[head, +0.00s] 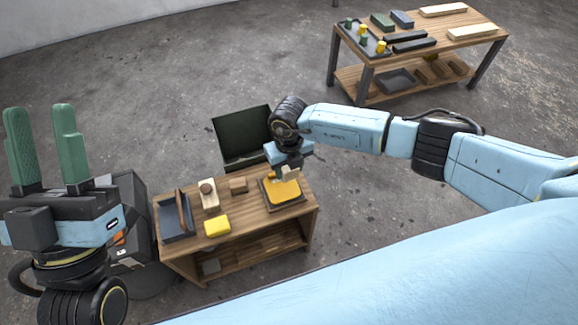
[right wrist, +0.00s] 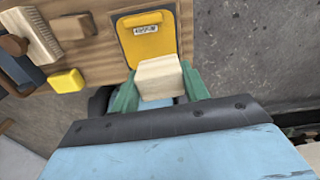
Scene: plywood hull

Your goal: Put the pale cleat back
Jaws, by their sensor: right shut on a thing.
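The pale cleat (right wrist: 158,78) is a small cream block between the green fingers of my right gripper (right wrist: 160,92), which is shut on it. In the head view my right gripper (head: 288,165) is over the right end of the near wooden bench (head: 255,214), with the cleat (head: 290,173) partly hidden under it. Just beyond the cleat in the right wrist view lies a yellow plate (right wrist: 147,46) with a white label, in a dark-edged holder; the plate (head: 285,192) also shows in the head view. I cannot tell whether they touch. My left gripper (head: 44,145) is open and empty, fingers up.
The near bench also holds a yellow block (head: 217,226), a pale piece with a brown knob (head: 208,196), a brown block (head: 238,185) and a dark tray (head: 173,220). A dark open case (head: 242,135) stands behind it. A second bench (head: 455,45) is far right.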

